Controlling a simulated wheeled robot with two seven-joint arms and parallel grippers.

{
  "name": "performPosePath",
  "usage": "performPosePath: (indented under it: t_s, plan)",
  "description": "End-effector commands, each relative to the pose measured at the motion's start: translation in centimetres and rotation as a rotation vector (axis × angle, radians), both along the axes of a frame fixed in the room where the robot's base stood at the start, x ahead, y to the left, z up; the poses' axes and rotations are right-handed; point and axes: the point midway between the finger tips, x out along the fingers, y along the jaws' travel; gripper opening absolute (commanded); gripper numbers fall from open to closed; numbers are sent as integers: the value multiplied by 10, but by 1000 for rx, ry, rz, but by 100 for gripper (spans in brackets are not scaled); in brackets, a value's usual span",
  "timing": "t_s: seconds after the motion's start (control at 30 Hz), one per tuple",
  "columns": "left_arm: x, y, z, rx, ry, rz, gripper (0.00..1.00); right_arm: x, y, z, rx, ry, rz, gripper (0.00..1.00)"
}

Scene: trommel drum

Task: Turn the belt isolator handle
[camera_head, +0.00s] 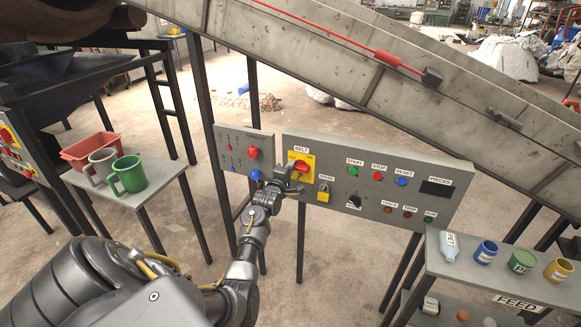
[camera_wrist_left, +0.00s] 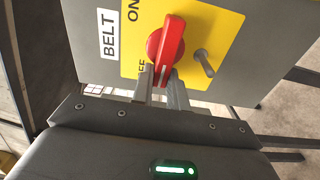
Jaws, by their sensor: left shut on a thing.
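The red belt isolator handle (camera_head: 301,165) sits on a yellow plate (camera_wrist_left: 220,32) under the BELT label of the grey control panel. In the left wrist view the red handle (camera_wrist_left: 168,42) stands nearly upright in the picture, slightly slanted. A white mark shows at its lower end, beside the partly hidden OFF lettering; ON is printed at the upper left. My left gripper (camera_head: 293,184) is at the handle, and its fingers (camera_wrist_left: 160,78) are shut on the handle's lower end. My right gripper is not in view.
A grey peg (camera_wrist_left: 205,64) sticks out right of the handle. A smaller panel (camera_head: 228,160) stands left. A shelf with mugs (camera_head: 150,195) is at left, and a FEED shelf (camera_head: 465,268) at right.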

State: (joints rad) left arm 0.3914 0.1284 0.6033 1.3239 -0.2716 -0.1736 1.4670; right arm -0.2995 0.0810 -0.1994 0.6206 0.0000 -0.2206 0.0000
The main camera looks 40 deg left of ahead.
Motion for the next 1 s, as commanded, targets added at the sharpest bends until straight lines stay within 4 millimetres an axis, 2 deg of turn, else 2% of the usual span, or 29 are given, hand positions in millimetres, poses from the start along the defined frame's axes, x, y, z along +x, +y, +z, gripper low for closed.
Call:
performPosePath:
  t_s: [0.63,0.67,0.8,1.0]
  plan:
    - [0,0,-2,-44,-13,1,0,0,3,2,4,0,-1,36]
    - [0,0,-2,-44,-13,1,20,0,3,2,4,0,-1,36]
    - [0,0,-2,-43,-14,0,37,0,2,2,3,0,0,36]
    - [0,0,-1,-42,-14,0,37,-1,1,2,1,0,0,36]
